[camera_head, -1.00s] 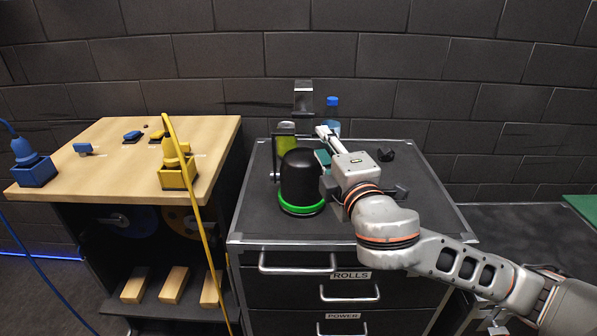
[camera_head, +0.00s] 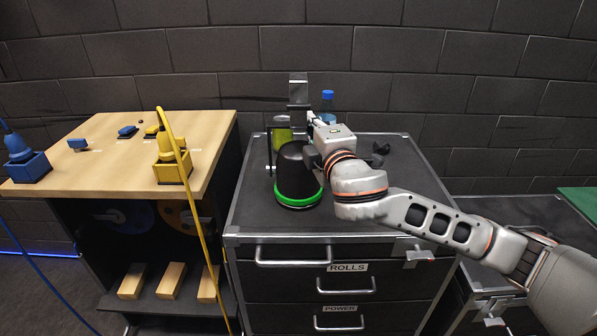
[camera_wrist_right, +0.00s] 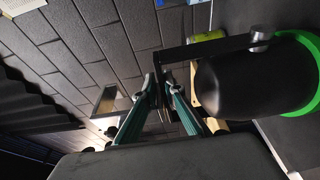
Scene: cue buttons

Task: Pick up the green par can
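The green par can (camera_head: 297,170) is a black cylindrical lamp with a bright green ring at its lower end. It is on the dark cart top, with a grey clamp (camera_head: 299,91) above it on a bracket. In the right wrist view, the can's black body (camera_wrist_right: 238,82) lies right of the fingers, and its dark bracket bar (camera_wrist_right: 205,48) runs across to near the fingertips. My right gripper (camera_wrist_right: 159,84) has a gap between its teal-padded fingers; contact with the bracket is unclear. In the head view, its fingertips are partly hidden behind the can. My left gripper is not in view.
A yellow-green object (camera_head: 282,132) and a blue-capped bottle (camera_head: 328,105) stand behind the can. A small black item (camera_head: 381,148) lies right of my wrist. The wooden bench (camera_head: 118,160) at left holds blue and yellow connectors. The cart's front right top is clear.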

